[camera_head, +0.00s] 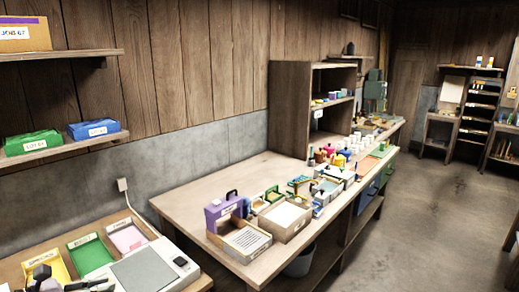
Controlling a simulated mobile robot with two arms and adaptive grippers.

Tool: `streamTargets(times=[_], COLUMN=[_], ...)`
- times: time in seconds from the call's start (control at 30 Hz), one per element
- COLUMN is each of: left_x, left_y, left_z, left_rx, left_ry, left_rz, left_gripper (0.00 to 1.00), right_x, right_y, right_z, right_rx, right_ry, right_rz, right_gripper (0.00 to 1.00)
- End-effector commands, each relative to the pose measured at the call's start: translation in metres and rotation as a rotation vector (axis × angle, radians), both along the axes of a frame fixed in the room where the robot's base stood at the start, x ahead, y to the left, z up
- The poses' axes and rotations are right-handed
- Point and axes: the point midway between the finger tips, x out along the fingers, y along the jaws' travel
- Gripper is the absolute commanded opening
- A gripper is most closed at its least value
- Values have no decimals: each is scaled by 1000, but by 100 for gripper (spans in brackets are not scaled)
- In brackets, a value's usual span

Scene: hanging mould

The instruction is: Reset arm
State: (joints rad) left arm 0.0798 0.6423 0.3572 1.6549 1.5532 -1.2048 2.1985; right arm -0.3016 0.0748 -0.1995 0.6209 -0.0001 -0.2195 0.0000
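Dark grey parts that look like my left gripper (62,283) show at the bottom left corner, cut off by the frame edge. They are in front of the yellow tray (60,266) at the near end of the bench. I cannot tell whether the fingers are open or shut, and no held object can be made out. My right gripper and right arm are not in view.
A flat grey scale-like device (143,271) sits beside green (90,254) and pink (127,236) trays. A long wooden workbench (190,205) carries a purple box (222,212), wooden trays and small tools. Wall shelves (70,146) hang at left. Concrete floor (430,215) is clear at right.

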Motion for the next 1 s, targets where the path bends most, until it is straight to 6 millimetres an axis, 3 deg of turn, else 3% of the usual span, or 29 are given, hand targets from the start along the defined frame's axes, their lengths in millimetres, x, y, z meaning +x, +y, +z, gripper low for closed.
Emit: streamTargets(times=[0.37, 0.57, 0.73, 0.87, 1.0], left_x=[4, 0, -13, -41, -85], left_y=[11, 18, 23, 24, 19], left_z=[-78, -144, -227, -322, -421], left_rx=[135, 262, 433, 634, 869], left_ry=[3, 10, 28, 53, 72], left_rz=[23, 20, -14, -101, -267], left_gripper=[25, 25, 25, 25, 25], right_x=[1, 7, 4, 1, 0], right_y=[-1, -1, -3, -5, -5], right_z=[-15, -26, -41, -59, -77], right_rx=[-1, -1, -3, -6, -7], right_ry=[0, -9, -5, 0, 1], right_rz=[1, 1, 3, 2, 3], right_gripper=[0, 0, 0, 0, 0])
